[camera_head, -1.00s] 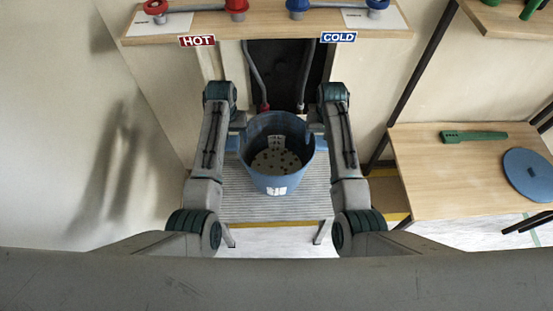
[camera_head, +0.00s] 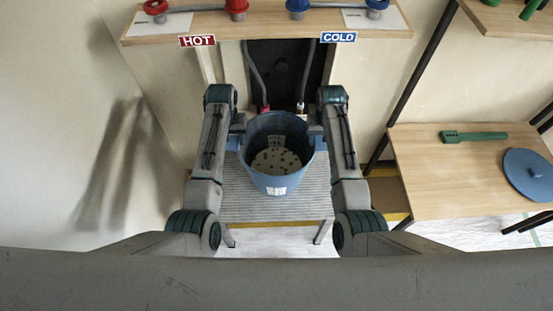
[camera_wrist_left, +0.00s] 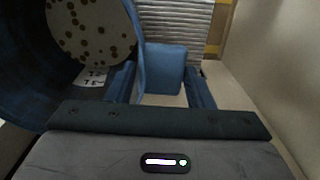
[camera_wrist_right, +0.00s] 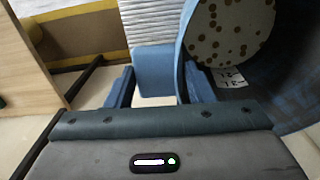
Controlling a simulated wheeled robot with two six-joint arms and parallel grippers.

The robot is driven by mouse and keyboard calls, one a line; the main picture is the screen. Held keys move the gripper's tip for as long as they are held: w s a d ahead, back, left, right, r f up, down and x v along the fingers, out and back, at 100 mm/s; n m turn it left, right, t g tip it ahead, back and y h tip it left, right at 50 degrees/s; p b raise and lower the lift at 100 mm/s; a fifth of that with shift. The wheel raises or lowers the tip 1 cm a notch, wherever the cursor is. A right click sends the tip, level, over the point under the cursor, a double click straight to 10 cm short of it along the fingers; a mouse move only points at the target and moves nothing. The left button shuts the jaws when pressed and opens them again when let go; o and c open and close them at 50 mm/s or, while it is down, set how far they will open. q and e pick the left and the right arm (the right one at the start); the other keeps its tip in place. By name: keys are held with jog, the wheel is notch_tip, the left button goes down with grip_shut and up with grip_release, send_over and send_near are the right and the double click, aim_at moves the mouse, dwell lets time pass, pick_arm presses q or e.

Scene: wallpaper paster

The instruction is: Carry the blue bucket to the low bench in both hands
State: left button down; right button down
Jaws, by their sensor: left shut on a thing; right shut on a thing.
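The blue bucket (camera_head: 277,182) is upright between my two grippers, with a pale, dark-spotted surface inside and a white label on its front. The low bench (camera_head: 240,205), grey and ribbed on top, shows directly below and around it. Whether the bucket touches the bench I cannot tell. My left gripper (camera_head: 238,134) is shut on the bucket's left side; in the left wrist view its fingers (camera_wrist_left: 162,85) flank a blue tab (camera_wrist_left: 166,66). My right gripper (camera_head: 316,136) is shut on the opposite side; in the right wrist view its fingers (camera_wrist_right: 152,88) flank another tab (camera_wrist_right: 153,70).
Behind the bucket is a dark recess with hoses under a wooden shelf (camera_head: 260,28) bearing HOT (camera_head: 197,40) and COLD (camera_head: 339,37) signs. At right, a wooden table (camera_head: 440,190) holds a green tool (camera_head: 473,136) and a blue disc (camera_head: 530,173). A wall stands at left.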

pick_arm(q)
jog(key=shift+w+r, duration=0.1)
jog(key=shift+r, duration=0.1)
pick_arm(e)
jog(key=shift+w+r, duration=0.1)
jog(key=shift+r, duration=0.1)
